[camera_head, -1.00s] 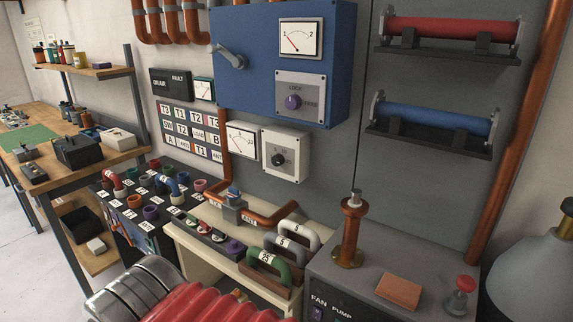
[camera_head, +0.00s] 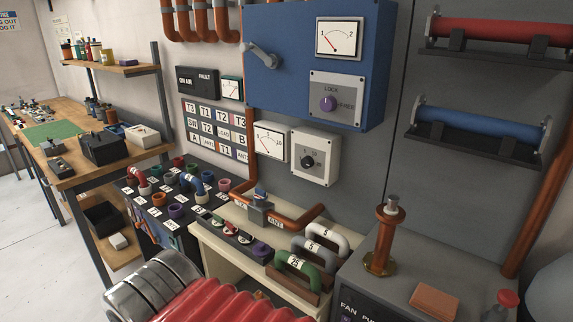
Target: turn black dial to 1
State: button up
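The black dial (camera_head: 308,161) sits on a pale square box (camera_head: 315,155) fixed to the grey wall, below the blue cabinet. Small marks surround the dial, but they are too small to read, and I cannot tell its setting. Nothing touches the dial. My gripper is not in view. A ribbed red and silver part fills the bottom left of the picture.
The blue cabinet (camera_head: 285,60) carries a lever (camera_head: 261,54) and a purple knob (camera_head: 328,103). A meter (camera_head: 270,141) is left of the dial box. Below stand colored handles (camera_head: 297,272), a copper pipe (camera_head: 300,219) and a grey unit (camera_head: 400,285).

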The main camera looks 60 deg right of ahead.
aim_at(306, 162)
jog(key=i, duration=0.85)
jog(key=z, duration=0.05)
